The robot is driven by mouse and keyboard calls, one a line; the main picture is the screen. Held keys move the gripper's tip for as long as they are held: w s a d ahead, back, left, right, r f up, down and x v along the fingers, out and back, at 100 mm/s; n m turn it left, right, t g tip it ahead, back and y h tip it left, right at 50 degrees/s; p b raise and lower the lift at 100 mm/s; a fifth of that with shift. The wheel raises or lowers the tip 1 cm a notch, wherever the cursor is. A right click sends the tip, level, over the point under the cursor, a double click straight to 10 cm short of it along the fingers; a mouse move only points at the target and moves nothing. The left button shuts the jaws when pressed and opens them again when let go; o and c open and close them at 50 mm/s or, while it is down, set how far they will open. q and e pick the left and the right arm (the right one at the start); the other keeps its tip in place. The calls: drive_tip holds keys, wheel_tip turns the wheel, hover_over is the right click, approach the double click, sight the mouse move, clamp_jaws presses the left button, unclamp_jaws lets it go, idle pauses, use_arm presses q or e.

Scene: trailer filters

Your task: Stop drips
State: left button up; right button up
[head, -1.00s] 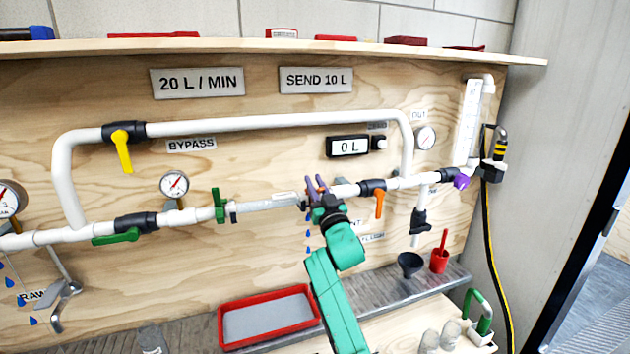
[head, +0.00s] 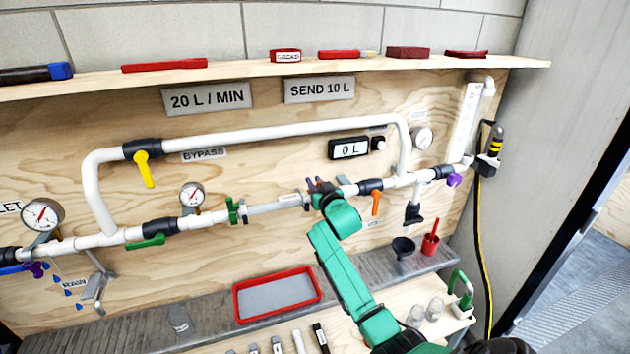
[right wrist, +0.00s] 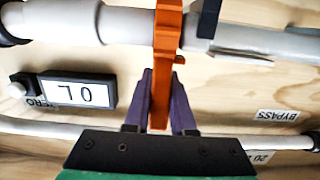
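The grey filter housing (head: 275,205) sits in the white pipe run, with a green clamp (head: 233,211) at its left end. My right gripper (head: 318,187) is at its right end, hiding much of that joint. In the right wrist view, an orange clamp (right wrist: 167,40) stands at the joint. Its handle runs down between the purple fingers (right wrist: 160,100), which appear closed against both sides. No drops show under this joint now. Blue drops (head: 68,292) fall below the pipe at far left, by the small tap (head: 95,285). My left gripper is out of view.
The red tray (head: 237,303) stands on the ledge below the filter. The yellow bypass lever (head: 146,172) hangs down; the green lever (head: 147,241) lies nearly along its pipe; the orange lever (head: 376,203) hangs down. The display (head: 349,149) reads 0 L. A funnel (head: 403,246) and red cup (head: 430,244) stand right.

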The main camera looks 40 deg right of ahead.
drive_tip(key=o, duration=0.4)
drive_tip(key=shift+c, duration=0.2)
drive_tip(key=b+v, duration=0.3)
drive_tip(key=v, duration=1.1)
drive_tip(key=shift+s, duration=0.2)
